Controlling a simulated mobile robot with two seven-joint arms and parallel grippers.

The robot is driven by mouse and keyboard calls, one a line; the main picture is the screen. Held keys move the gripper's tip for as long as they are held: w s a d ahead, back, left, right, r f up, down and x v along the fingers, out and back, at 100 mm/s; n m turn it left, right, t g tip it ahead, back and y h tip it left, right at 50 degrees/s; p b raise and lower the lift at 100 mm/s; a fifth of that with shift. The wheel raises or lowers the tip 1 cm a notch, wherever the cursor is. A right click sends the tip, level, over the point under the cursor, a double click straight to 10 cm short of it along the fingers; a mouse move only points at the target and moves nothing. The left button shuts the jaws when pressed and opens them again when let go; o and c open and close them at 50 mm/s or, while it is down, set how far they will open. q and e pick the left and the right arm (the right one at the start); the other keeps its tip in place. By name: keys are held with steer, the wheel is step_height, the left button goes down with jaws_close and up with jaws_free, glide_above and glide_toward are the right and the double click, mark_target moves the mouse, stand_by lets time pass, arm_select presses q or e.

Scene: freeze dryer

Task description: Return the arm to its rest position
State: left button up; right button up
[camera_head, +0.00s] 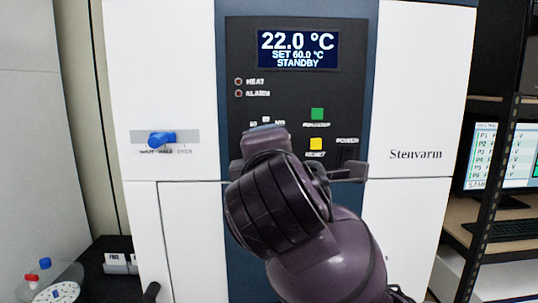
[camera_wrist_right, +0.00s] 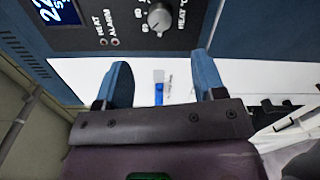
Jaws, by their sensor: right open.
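My right arm (camera_head: 305,235) reaches up in front of the appliance's control panel (camera_head: 350,110), and its wrist covers the lower middle of that panel. In the wrist view my right gripper (camera_wrist_right: 158,77) is open, its two blue fingers apart with nothing held between them. Beyond the fingers are the white front and a blue handle (camera_wrist_right: 159,92). A round dial (camera_wrist_right: 159,16) shows above the fingers. I cannot tell from these views whether the fingers touch anything. My left gripper is not in view.
The display (camera_head: 298,49) reads 22.0 °C, SET 60.0 °C, STANDBY. A blue slide handle (camera_head: 162,138) is on the white front at left. A green button (camera_head: 317,114) and a yellow button (camera_head: 316,144) are on the panel. A shelf with a monitor (camera_head: 505,155) stands at right.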

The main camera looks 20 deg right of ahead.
steer(key=shift+f, duration=0.1)
steer(key=w+d+f+m+g+y+b, duration=0.1)
steer(key=w+d+f+m+g+y, duration=0.15)
steer(key=f, duration=1.35)
steer(key=w+d+f+m+g+y+b, duration=0.1)
steer(key=w+d+f+m+y, duration=0.15)
steer(key=f, duration=1.45)
steer(key=s+d+f+m, duration=0.3)
steer(key=s+f, duration=0.4)
steer(key=f, duration=0.2)
steer(key=s+d+f+m+g, duration=0.1)
steer(key=s+d+f+m, duration=0.1)
steer(key=s+f+m, duration=0.2)
steer(key=s+d+f+m+g, duration=0.1)
steer(key=s+d+f+m, duration=0.2)
steer(key=s+f, duration=0.7)
step_height(320, 180, down, 5)
steer(key=shift+d+f+m+b, duration=0.1)
steer(key=shift+d+m+b, duration=0.3)
steer(key=shift+m, duration=0.2)
